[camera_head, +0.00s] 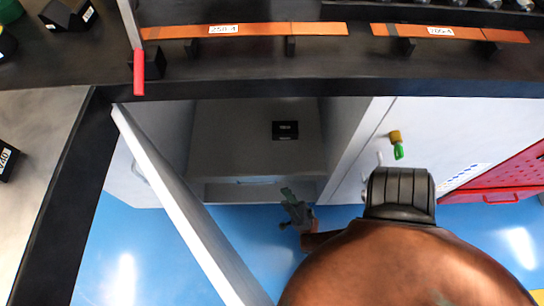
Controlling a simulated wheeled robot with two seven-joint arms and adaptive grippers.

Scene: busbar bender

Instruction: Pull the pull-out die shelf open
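The pull-out die shelf (225,150) is a grey tray inside the open cabinet under the black worktop. A small black labelled block (285,130) sits toward its back. A low front wall with a pale bluish strip (255,181) faces me. My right gripper (289,194), small and grey-green, is in front of the shelf's right front corner, fingers pointing toward it. I cannot tell whether it touches the shelf or whether its fingers are open. My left gripper is not in view.
The white cabinet door (185,200) stands swung open on the left. Copper bars (250,29) lie along the black worktop (340,65). A green-and-brass knob (397,145) is on the closed cabinet front. A red cabinet (505,180) stands right. Blue floor (240,225) shows below the shelf.

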